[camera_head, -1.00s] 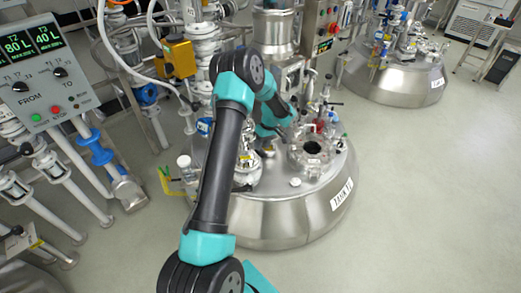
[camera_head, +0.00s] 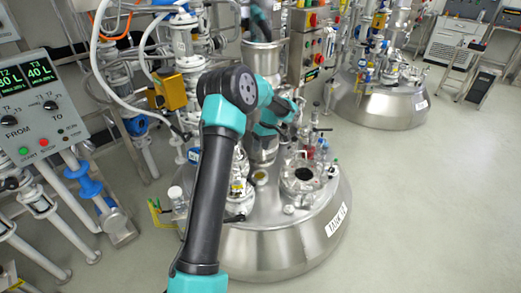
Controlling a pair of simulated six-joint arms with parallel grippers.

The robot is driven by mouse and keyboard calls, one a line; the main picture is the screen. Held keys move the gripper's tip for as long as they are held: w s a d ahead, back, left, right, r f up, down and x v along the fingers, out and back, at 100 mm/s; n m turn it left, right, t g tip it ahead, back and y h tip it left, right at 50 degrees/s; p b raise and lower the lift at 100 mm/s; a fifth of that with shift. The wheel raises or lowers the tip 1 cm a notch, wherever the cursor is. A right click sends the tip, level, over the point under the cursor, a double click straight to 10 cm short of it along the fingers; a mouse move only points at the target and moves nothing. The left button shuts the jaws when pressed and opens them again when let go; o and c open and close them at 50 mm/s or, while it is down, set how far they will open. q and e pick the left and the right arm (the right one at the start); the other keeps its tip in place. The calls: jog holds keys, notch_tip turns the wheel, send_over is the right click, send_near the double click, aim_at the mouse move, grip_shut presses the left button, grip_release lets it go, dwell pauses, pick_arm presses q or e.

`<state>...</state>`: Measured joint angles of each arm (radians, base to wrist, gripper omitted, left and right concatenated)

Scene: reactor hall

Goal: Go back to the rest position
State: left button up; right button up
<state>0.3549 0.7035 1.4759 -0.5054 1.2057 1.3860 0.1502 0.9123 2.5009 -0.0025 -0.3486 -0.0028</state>
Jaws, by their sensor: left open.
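My left arm reaches up from the bottom of the head view and bends at the elbow over the near tank. My left gripper (camera_head: 291,128) is at the far end of the forearm, small and partly hidden by the wrist. It is open, above the far side of the near tank's lid, and I see nothing held in it. The near steel tank (camera_head: 285,245) has a label on its front and an open round port (camera_head: 303,174) on top, nearer to me than the gripper. My right gripper is out of view.
A control panel (camera_head: 35,105) with green readouts stands at the left, above white pipes. A yellow box (camera_head: 169,92) and hoses crowd the space left of my elbow. A second steel tank (camera_head: 385,108) stands at the back right. The floor (camera_head: 430,215) at the right is clear.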

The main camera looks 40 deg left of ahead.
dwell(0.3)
pick_arm(q)
jog(key=s+d+f+m+t+h, duration=0.1)
jog(key=s+d+f+m+h, duration=0.2)
jog(key=d+f, duration=0.6)
jog(key=s+d+f+m+t, duration=0.1)
jog(key=s+d+f+m, duration=0.3)
jog(key=d+f, duration=0.55)
jog(key=s+d+f+m+t+h, duration=0.1)
jog(key=s+d+m, duration=0.6)
jog(key=s+d, duration=0.7)
notch_tip(320, 180, down, 2)
jog(key=shift+s+d+m+t, duration=0.3)
jog(key=shift+s+m+t, duration=0.1)
jog(key=shift+s+t, duration=0.4)
